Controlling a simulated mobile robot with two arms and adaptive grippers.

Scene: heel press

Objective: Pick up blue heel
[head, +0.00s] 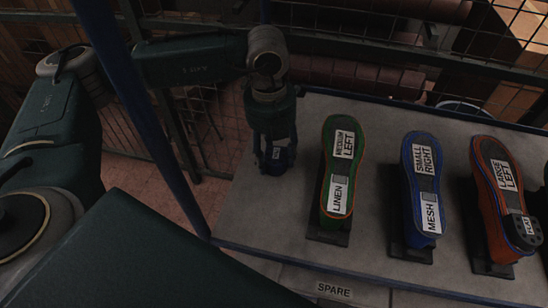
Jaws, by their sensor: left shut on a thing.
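My left gripper (274,160) points down over the left end of the grey table. It is shut on a small dark blue piece with a white label, which looks like the blue heel (284,156). The gripper hides much of this piece, and I cannot tell whether it touches the table. To the right stand a green shoe form (330,165) labelled MEDIUM LEFT and LINEN, a blue one (409,160) labelled SMALL RIGHT and MESH, and an orange-red one (487,205) labelled LARGE LEFT.
The shoe forms stand on dark holders on the grey table (270,220). A SPARE label (334,290) is at the front. A blue post (150,120) and wire mesh border the left and back.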

